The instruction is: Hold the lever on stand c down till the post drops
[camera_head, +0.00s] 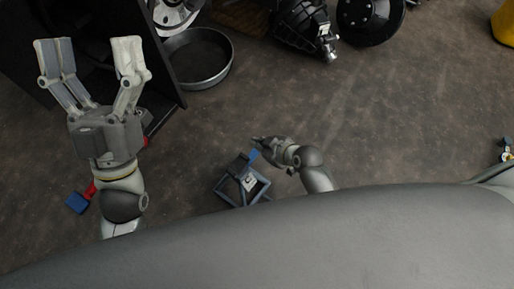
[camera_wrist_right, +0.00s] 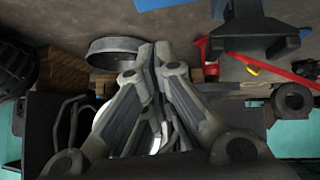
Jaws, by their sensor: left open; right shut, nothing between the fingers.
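A small stand with a square dark blue-grey frame (camera_head: 262,187) sits on the floor at lower centre in the head view, with a pale label I cannot read. A dark post block and a short blue lever tip (camera_head: 253,155) rise at its far side. My right gripper (camera_head: 256,141) is shut and empty, just beyond the blue tip; whether they touch I cannot tell. Its closed fingers also show in the right wrist view (camera_wrist_right: 151,52), with a dark flanged part (camera_wrist_right: 255,38) at upper right. My left gripper (camera_head: 92,60) is open and empty at upper left.
A round metal pan (camera_head: 205,82) and a dark open cabinet (camera_head: 165,85) lie beyond my left gripper. A red bar with a blue end (camera_head: 77,203) lies under my left arm. Dark machine parts (camera_head: 300,25) line the back.

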